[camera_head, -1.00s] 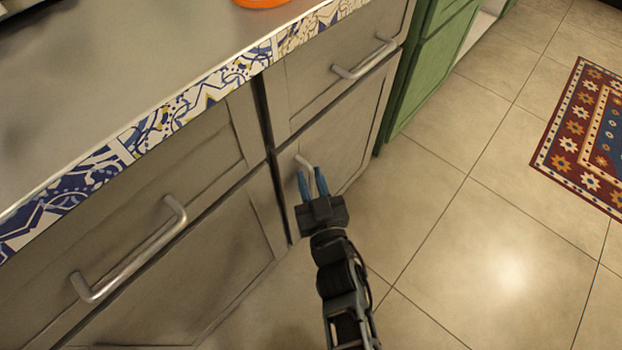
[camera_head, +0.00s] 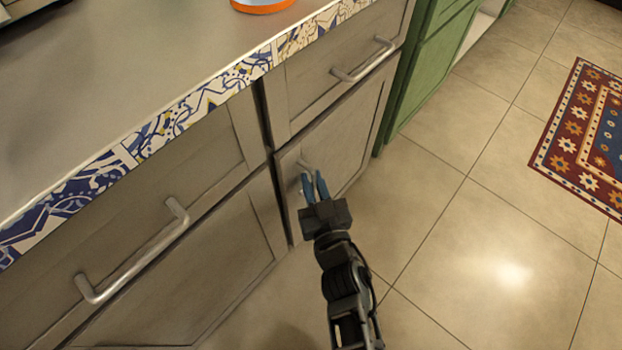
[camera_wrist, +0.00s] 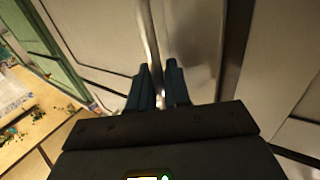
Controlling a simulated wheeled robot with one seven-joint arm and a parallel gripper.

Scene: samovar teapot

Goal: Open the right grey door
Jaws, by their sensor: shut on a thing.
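The right grey door (camera_head: 345,135) is the lower panel of the right grey cabinet, below a drawer. It looks closed in the head view. Its metal handle (camera_head: 306,166) shows near the door's left edge. My gripper (camera_head: 315,183) is at this handle with its blue fingers shut on it. In the wrist view the handle (camera_wrist: 150,45) runs up from between the two fingers (camera_wrist: 158,85). The fingers and the gripper body hide the handle's lower part.
The drawer above has its own handle (camera_head: 364,60). Left of it is another grey drawer with a long handle (camera_head: 135,250). A green cabinet (camera_head: 425,75) stands to the right. The tiled floor (camera_head: 460,220) before the door is clear up to a patterned rug (camera_head: 590,135).

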